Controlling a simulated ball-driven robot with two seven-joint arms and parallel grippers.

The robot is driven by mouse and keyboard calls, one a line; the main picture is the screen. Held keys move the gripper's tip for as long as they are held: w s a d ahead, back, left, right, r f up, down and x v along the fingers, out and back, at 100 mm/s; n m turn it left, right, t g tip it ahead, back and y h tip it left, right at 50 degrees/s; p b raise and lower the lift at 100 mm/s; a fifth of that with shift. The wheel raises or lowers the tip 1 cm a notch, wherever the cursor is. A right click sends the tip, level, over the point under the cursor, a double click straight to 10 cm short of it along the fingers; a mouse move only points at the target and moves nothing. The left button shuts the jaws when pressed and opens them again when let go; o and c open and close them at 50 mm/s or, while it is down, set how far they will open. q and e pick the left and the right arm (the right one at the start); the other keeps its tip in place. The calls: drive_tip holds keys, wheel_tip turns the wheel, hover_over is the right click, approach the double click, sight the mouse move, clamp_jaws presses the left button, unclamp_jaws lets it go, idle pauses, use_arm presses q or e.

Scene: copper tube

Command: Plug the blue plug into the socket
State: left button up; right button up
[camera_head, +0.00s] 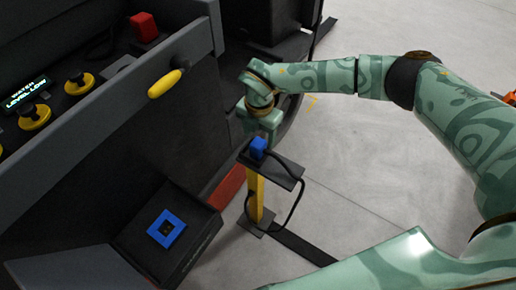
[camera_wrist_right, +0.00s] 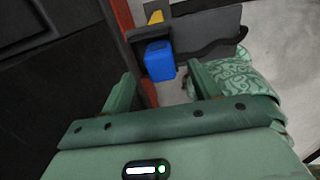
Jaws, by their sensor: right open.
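The blue plug (camera_head: 258,148) stands on a small dark shelf on a yellow post, with a black cable hanging from the shelf. It also shows in the right wrist view (camera_wrist_right: 160,61), just beyond my fingertips and roughly in line with the gap between them. My right gripper (camera_head: 262,124) is open, above and behind the plug in the head view; its fingers also show in the right wrist view (camera_wrist_right: 162,84). Nothing is between the fingers. The socket (camera_head: 167,229) is a blue square frame with a dark centre on a dark box at lower left. My left gripper does not show.
The dark shelf (camera_head: 284,171) tops the yellow post (camera_head: 255,197). A dark console (camera_head: 110,110) with yellow knobs, a red button (camera_head: 144,27) and a yellow handle (camera_head: 165,83) fills the left. A red strip (camera_head: 228,182) runs low beside it.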

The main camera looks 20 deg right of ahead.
sight(259, 144)
drive_tip(key=f+b, duration=0.2)
drive_tip(key=f, duration=0.3)
drive_tip(key=shift+s+a+f+b, duration=0.2)
drive_tip(key=shift+s+f+b, duration=0.05)
drive_tip(key=shift+b, duration=0.15)
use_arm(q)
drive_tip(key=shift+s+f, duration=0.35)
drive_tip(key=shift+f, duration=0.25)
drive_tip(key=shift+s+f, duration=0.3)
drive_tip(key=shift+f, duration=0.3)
use_arm(e)
drive_tip(key=shift+r, duration=0.1)
drive_tip(key=shift+s, duration=0.15)
drive_tip(key=c, duration=0.6)
